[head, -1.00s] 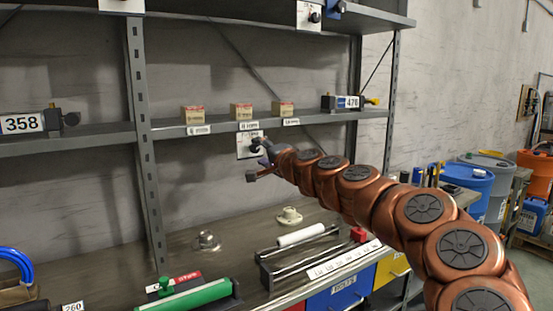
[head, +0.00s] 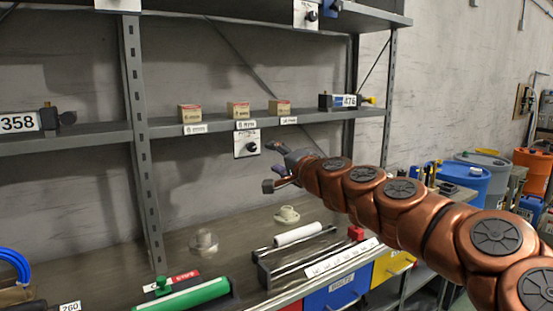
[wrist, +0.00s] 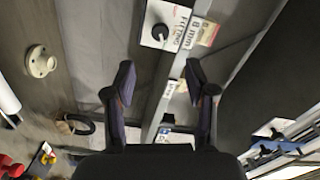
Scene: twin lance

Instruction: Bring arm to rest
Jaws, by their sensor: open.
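My gripper (head: 272,167) is open and empty, in the air in front of the shelf unit and above the workbench. In the wrist view my gripper (wrist: 158,82) shows its two fingers spread apart with nothing between them. My copper-coloured arm reaches in from the lower right of the head view. A white panel with a black knob (head: 246,144) hangs below the middle shelf, just left of the fingers; the panel also shows in the wrist view (wrist: 166,22), beyond the fingertips.
The middle shelf (head: 215,124) carries several small boxes (head: 238,109) and device 476 (head: 345,101). On the bench (head: 225,225) are a cream flanged part (head: 287,215), a white roller (head: 298,234) and a green cylinder (head: 185,296). Blue drums (head: 467,182) stand at right.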

